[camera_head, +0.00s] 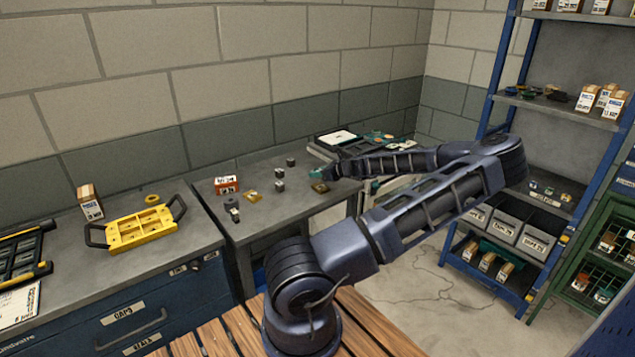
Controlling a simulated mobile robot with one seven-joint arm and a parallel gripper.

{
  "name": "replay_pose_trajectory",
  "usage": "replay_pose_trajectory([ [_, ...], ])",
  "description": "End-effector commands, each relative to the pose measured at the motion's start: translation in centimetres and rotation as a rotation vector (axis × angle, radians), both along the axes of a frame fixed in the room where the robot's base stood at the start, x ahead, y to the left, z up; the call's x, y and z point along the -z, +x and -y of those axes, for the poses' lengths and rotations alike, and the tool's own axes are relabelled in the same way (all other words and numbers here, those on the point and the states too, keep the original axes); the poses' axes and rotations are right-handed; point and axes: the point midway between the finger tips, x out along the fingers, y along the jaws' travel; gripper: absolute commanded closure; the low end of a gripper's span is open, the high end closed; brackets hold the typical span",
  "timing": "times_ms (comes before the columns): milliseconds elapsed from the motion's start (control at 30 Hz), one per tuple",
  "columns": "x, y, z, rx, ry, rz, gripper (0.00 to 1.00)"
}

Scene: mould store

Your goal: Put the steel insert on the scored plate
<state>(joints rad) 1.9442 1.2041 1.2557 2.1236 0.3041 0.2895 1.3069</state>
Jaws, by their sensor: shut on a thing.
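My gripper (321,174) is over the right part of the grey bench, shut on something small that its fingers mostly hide. I cannot tell from this view what it holds. Close below it a small brownish-gold square plate (320,188) lies on the bench. Another brass-coloured flat piece (252,196) lies further left. Small dark grey blocks stand between them, one at the back (291,162), one in the middle (279,173) and one nearer (280,187). Which of these pieces is the steel insert or the scored plate is too small to tell.
An orange-and-white box (226,184) and a dark fitting (232,210) stand at the bench's left. A yellow tray (141,229) with black handles lies on the left cabinet. A black tray (338,138) is at the back. Blue shelving (490,100) stands right. The bench front is clear.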

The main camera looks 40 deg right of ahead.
Motion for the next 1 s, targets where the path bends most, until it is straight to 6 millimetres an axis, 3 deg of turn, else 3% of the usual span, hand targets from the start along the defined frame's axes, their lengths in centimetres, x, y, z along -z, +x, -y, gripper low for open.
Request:
replay_pose_trajectory([
  [167,0.8,0.0,0.0,0.000,0.001,0.001,1.00],
  [433,3.8,0.0,0.0,0.000,0.001,0.001,1.00],
  [800,4.2,0.0,0.0,0.000,0.000,0.000,1.00],
  [833,4.2,0.0,0.0,0.000,0.001,0.000,0.69],
  [933,4.2,0.0,0.0,0.000,0.000,0.000,0.49],
  [1000,4.2,0.0,0.0,0.000,0.000,0.000,0.49],
])
